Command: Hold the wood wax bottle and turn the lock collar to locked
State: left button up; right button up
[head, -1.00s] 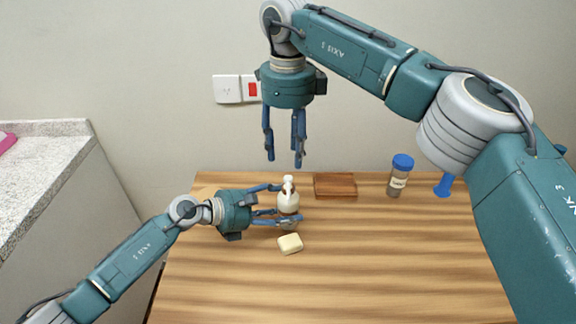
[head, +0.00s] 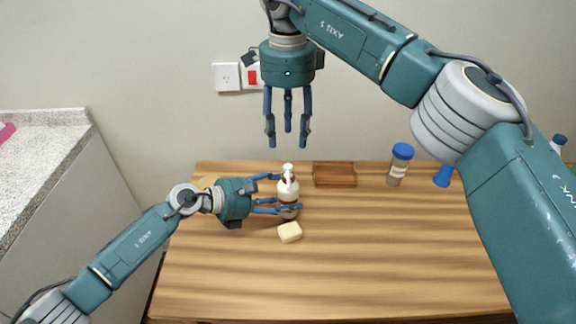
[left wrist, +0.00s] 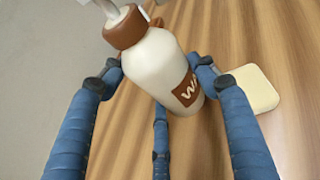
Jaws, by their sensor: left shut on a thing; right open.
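The wood wax bottle (head: 287,192) is cream-coloured with a white pump top and stands on the wooden table. In the left wrist view the bottle (left wrist: 158,68) shows a brown label, partly hidden by a finger, and a brown lock collar (left wrist: 126,27) under the pump. My left gripper (head: 276,192) is shut on the bottle's body from the left; its blue fingers show in the left wrist view (left wrist: 158,80) around the bottle. My right gripper (head: 288,140) is open and empty, pointing down, above the bottle and apart from it.
A cream block (head: 290,232) lies just in front of the bottle. Behind are a wooden tray (head: 335,175), a blue-capped jar (head: 399,166) and a blue object (head: 443,176). The table (head: 400,260) is clear at front and right. A wall socket (head: 227,77) is behind.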

aim_at(288, 166)
notch_tip(288, 166, down, 12)
jog(key=shift+r, duration=0.1)
jog(key=shift+c, duration=0.2)
